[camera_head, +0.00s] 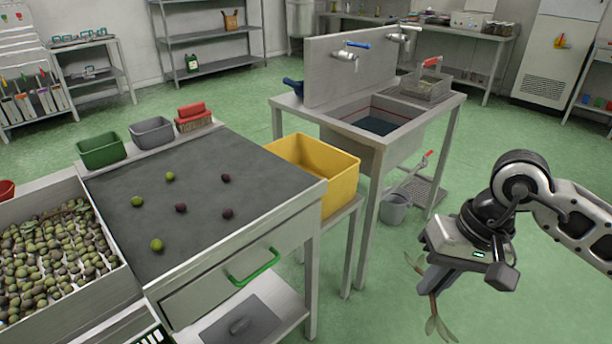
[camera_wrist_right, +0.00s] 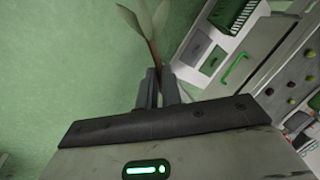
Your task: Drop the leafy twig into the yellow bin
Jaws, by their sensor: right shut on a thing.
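The leafy twig (camera_head: 434,306) is a thin brown stem with a few green leaves. My right gripper (camera_head: 432,282) is shut on it at the right of the head view, above the open green floor. In the right wrist view the twig (camera_wrist_right: 150,35) stands out past the fingertips of my right gripper (camera_wrist_right: 158,88). The part between the fingers is hidden. The yellow bin (camera_head: 335,184) stands beside the right end of the sorting table, to the left of my right gripper and apart from it. Only part of its inside shows. My left gripper is not in view.
The dark-topped sorting table (camera_head: 200,240) holds several loose olives and has a green-handled drawer (camera_head: 252,268). A crate of olives (camera_head: 125,270) is at the left. Floor on the right is clear.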

